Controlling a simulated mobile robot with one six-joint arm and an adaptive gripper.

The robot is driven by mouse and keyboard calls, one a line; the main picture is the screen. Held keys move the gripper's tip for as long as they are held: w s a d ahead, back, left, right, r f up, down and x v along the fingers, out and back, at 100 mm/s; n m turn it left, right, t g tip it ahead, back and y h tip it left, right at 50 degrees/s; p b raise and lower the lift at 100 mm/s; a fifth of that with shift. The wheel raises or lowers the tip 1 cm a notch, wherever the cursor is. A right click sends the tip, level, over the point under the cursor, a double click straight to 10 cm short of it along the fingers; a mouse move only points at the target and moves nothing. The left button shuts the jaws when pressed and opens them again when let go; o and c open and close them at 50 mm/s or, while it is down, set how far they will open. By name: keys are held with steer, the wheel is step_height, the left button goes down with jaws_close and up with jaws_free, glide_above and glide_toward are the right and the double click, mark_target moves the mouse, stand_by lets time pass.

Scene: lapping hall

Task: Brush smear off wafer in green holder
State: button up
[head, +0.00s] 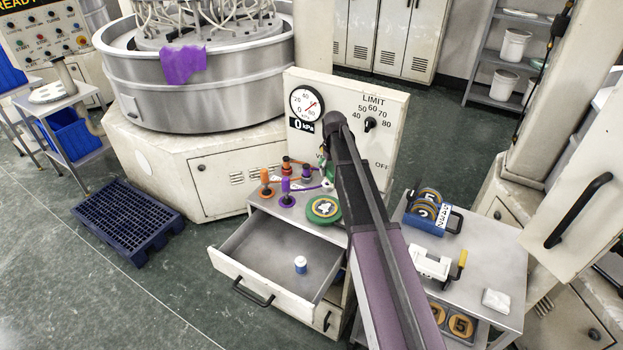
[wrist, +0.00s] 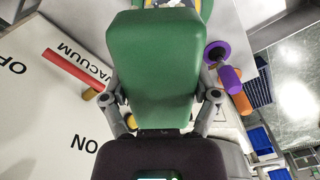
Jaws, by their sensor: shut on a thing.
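The green holder (head: 312,217) is round and sits on the cabinet top in the head view, just left of my arm. In it lies a yellowish wafer (head: 314,208) with a pale and dark patch at its middle. My gripper (head: 328,172) is above the cabinet top, behind the holder, partly hidden by my arm. In the wrist view my gripper (wrist: 162,110) is shut on a green block-like tool (wrist: 155,65), one finger on each side. I cannot see bristles on the tool. A sliver of green and yellow shows beyond its far end.
Orange and purple knobbed pieces (head: 286,193) stand left of the holder. The gauge panel (head: 345,110) rises behind. An open drawer (head: 270,255) with a blue-white spool (head: 300,264) juts out in front. A side table (head: 475,285) stands right, bearing a blue rack (head: 432,222).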

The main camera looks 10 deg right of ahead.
steer(key=shift+w+a, duration=0.1)
steer(key=shift+a, duration=0.15)
steer(key=w+a+f+m+b, duration=0.1)
steer(key=a+f+b, duration=0.3)
steer(key=f+b, duration=0.2)
steer(key=shift+a+m, duration=0.2)
steer(key=shift+m, duration=0.2)
steer(key=shift+w, duration=0.1)
